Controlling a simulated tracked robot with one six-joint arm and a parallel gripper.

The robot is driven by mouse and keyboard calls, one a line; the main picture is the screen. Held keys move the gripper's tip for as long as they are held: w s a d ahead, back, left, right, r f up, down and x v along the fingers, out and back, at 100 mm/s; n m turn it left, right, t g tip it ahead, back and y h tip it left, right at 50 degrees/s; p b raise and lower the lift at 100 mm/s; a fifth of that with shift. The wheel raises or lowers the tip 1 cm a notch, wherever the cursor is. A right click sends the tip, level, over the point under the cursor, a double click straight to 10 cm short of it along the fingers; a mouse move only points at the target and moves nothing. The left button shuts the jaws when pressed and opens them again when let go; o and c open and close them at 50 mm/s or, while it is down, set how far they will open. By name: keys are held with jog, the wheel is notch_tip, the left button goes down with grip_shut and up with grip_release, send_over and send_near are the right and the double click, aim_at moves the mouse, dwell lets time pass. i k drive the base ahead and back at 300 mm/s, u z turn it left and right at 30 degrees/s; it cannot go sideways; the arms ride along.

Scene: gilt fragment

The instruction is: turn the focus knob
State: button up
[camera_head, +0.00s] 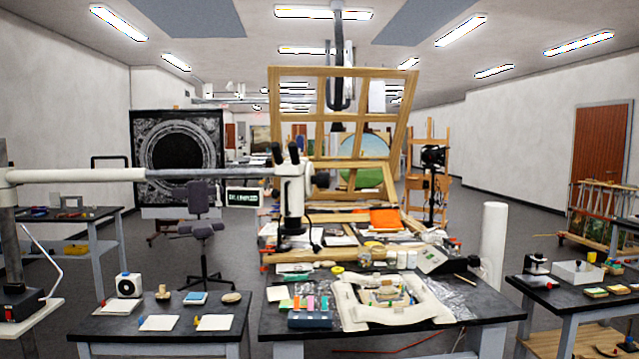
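A white microscope head (292,188) with dark eyepieces hangs above the front middle table. It sits at the end of a long horizontal boom (130,174) that comes in from a post (10,240) at the left. The focus knob is too small to tell apart from the dark parts on the microscope's sides. My gripper is not in view, so its place relative to the microscope and whether it is open or shut do not show.
The middle table (490,309) holds a pale padded frame, bottles, a grey device and small coloured items. A lower table (85,329) stands at the left, another (600,298) at the right. A white roll (493,240) stands upright beside the middle table. A chair (203,230) is behind.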

aim_at(322, 180)
jog(key=z, duration=0.05)
jog(key=i, duration=1)
jog(key=u, duration=0.05)
